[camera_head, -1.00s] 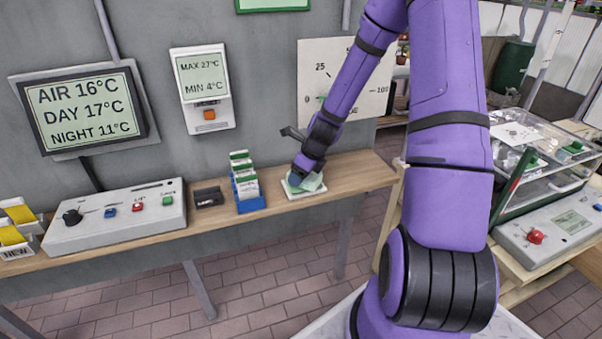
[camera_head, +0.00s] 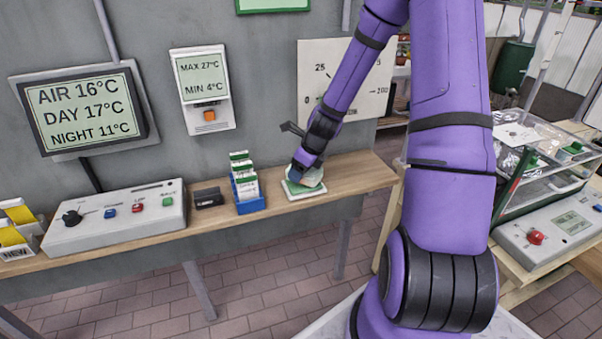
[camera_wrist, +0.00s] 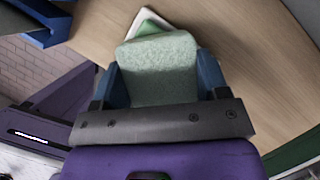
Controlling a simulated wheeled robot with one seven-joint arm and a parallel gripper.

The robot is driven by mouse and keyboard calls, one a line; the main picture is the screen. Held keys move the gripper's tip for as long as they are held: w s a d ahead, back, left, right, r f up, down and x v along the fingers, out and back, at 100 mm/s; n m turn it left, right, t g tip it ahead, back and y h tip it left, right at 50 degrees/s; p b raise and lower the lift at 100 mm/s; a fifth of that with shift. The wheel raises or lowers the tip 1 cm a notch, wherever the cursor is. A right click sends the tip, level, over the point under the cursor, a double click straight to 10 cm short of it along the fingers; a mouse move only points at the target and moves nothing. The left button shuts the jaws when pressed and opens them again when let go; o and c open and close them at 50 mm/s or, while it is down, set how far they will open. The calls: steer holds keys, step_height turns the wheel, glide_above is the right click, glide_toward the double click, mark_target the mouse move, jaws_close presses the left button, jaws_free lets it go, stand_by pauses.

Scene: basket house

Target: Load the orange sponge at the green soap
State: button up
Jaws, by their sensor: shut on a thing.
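My gripper (camera_head: 305,176) is at the wall shelf, pointing down, shut on a pale green speckled block (camera_head: 314,177). In the wrist view this block (camera_wrist: 158,68) fills the space between my two blue fingers (camera_wrist: 162,78). Below it, a flat green piece (camera_head: 296,187) lies on a white dish (camera_head: 308,195). A corner of the green piece (camera_wrist: 148,28) shows past the block in the wrist view. The block hides much of the dish, and I cannot tell whether they touch. I see no clearly orange sponge.
A blue rack of seed packets (camera_head: 250,205) stands just left of the dish, with a small black holder (camera_head: 208,197) beyond it. A grey control box (camera_head: 115,214) sits further left. The wooden shelf (camera_head: 360,172) is clear right of the dish.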

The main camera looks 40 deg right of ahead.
steer(key=shift+r, duration=2.55)
